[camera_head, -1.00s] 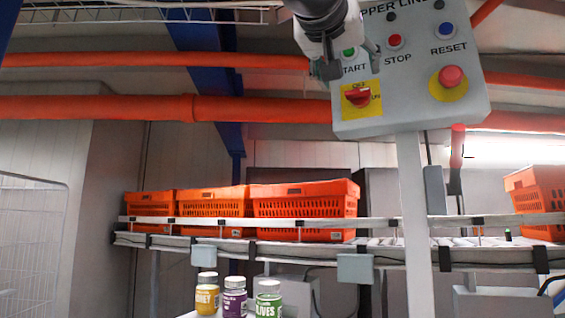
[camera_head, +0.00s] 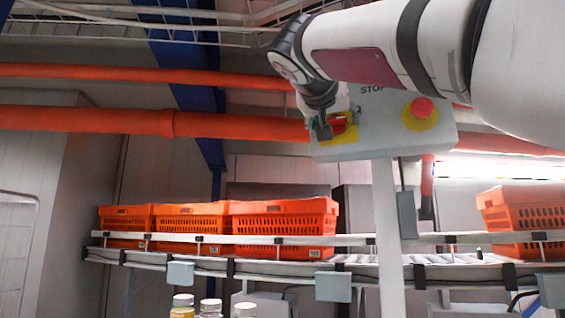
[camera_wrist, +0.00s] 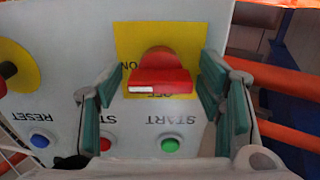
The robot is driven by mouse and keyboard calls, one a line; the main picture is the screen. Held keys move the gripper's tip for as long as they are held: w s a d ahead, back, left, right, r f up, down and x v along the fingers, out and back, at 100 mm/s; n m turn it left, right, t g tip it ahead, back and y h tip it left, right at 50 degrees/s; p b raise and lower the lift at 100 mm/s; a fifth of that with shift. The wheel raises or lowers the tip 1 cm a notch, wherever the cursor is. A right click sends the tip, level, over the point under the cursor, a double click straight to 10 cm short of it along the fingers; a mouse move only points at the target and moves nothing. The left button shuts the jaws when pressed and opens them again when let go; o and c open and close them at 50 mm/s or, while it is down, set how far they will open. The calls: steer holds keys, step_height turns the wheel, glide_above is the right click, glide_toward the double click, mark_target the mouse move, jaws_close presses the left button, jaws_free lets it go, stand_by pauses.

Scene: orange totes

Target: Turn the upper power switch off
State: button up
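The red power switch (camera_head: 340,124) is a rotary handle on a yellow plate on the grey control panel (camera_head: 380,142). In the wrist view the red handle (camera_wrist: 160,77) lies crosswise on its yellow plate (camera_wrist: 128,40), with a white mark near its left end. The upside-down ON label is at its left and OFF is below it. My gripper (camera_wrist: 163,103) is open, with green-padded fingers either side of the handle, apart from it. In the head view my gripper (camera_head: 322,128) is in front of the switch and hides part of it.
The green START button (camera_wrist: 170,146), a red STOP button (camera_wrist: 105,144) and the blue RESET button (camera_wrist: 39,140) lie close by. A red emergency button (camera_head: 421,108) is on the panel's right. Orange totes (camera_head: 283,221) stand on the conveyor below. Orange pipes run behind.

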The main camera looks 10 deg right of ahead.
steer(key=c, duration=0.9)
steer(key=shift+n, duration=0.3)
steer(key=n+p, duration=0.1)
steer(key=n, duration=0.2)
steer(key=shift+n+p, duration=0.35)
steer(key=shift+n, duration=0.05)
steer(key=n+p, duration=0.2)
steer(key=n, duration=0.2)
steer(key=n+p, duration=0.2)
steer(key=n, duration=0.3)
steer(key=shift+a+n+p, duration=0.1)
steer(key=shift+n+p, duration=1.3)
steer(key=shift+n, duration=0.9)
steer(key=shift+f, duration=0.1)
